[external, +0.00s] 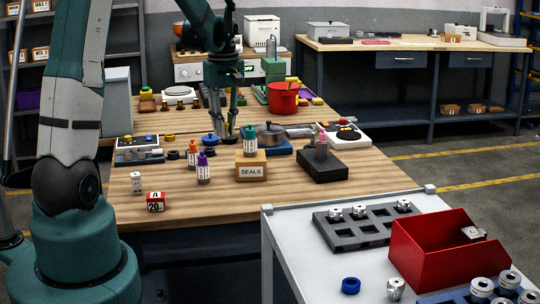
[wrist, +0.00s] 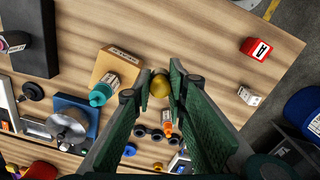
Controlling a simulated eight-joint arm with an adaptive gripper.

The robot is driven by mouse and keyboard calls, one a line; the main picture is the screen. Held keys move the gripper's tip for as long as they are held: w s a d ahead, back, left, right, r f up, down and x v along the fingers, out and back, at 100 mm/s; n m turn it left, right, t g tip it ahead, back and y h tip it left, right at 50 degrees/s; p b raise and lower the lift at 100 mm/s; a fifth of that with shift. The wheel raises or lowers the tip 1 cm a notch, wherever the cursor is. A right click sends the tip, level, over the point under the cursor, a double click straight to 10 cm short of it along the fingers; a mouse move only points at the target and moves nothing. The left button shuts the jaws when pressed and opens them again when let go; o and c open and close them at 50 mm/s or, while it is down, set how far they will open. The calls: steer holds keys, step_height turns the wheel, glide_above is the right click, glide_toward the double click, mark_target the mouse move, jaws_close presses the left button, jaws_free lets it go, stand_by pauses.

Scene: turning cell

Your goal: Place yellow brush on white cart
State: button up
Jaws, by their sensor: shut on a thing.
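My gripper (external: 222,132) hangs over the wooden table, behind the orange and purple bottles. In the wrist view my gripper (wrist: 160,88) has its fingers closed on a round golden-yellow end, which looks like the yellow brush (wrist: 159,86). The rest of the brush is hidden, and it is too small to make out clearly in the external view. The white cart (external: 283,243) stands at the front right, apart from my gripper.
The cart bears a dark slotted tray (external: 340,240), a red bin (external: 425,262), a blue cap (external: 350,286) and metal parts. A SEALS box (external: 262,169) with a teal bottle (external: 249,141) and a dark block (external: 322,168) with a pink bottle stand between gripper and cart. The cart's front-left top has free room.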

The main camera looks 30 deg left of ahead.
steer(key=d+m, duration=0.3)
steer(key=d, duration=1.4)
steer(key=m, duration=1)
glide_above(362, 266)
steer(key=shift+f+p, duration=0.4)
steer(key=shift+f, duration=2.1)
steer(key=shift+f, duration=0.1)
steer(key=shift+f, duration=2.85)
